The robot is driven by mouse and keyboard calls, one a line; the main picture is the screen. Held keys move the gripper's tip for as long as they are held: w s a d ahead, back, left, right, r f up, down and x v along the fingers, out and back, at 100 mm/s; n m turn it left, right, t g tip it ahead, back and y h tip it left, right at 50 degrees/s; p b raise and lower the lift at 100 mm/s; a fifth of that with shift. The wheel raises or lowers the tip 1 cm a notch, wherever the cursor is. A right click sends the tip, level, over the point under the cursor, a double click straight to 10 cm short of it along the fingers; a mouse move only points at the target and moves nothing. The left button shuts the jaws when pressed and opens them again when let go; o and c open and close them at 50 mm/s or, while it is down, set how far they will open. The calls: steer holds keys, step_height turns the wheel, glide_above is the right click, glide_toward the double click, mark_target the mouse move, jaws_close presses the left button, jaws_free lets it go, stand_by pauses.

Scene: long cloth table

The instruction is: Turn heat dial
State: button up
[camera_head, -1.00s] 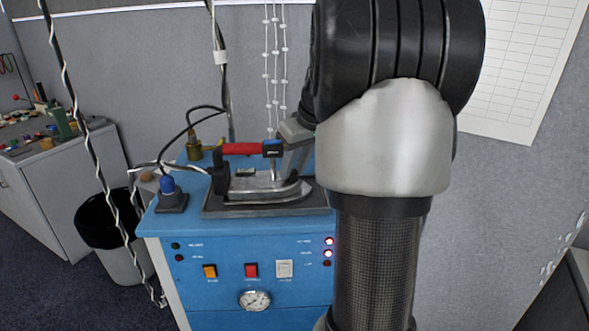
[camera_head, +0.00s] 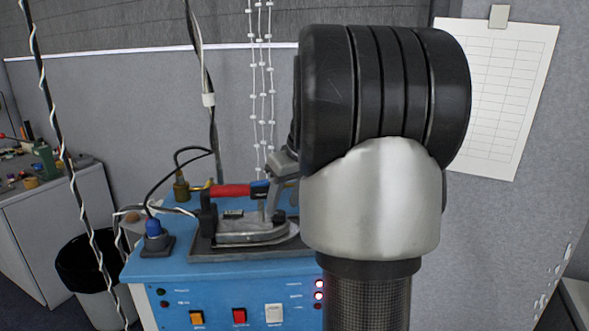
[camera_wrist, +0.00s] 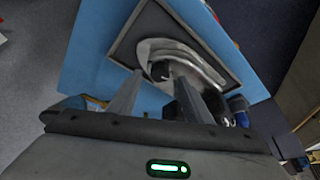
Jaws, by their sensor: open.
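A steam iron (camera_head: 250,231) with a red handle (camera_head: 232,190) rests on a dark plate (camera_head: 204,254) on a blue cabinet. In the wrist view the iron's metal body (camera_wrist: 194,62) carries a small round black dial (camera_wrist: 160,71). My gripper (camera_wrist: 157,80) is open, with its two grey fingers apart and the dial showing between and just beyond their tips. I cannot tell whether a finger touches the iron. In the head view my gripper (camera_head: 272,198) is at the handle's right end, partly hidden by my arm.
The blue cabinet (camera_head: 215,270) has buttons and lit red lamps on its front. A blue-capped fitting (camera_head: 154,236) and black cables stand left of the iron. Hanging cords (camera_head: 209,110) drop behind it. A black-lined bin (camera_head: 85,265) stands on the floor at left.

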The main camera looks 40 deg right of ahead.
steer(key=p+v, duration=0.1)
steer(key=v, duration=1.3)
steer(key=shift+s+r, duration=0.25)
steer(key=shift+r, duration=0.1)
steer(key=shift+w, duration=0.1)
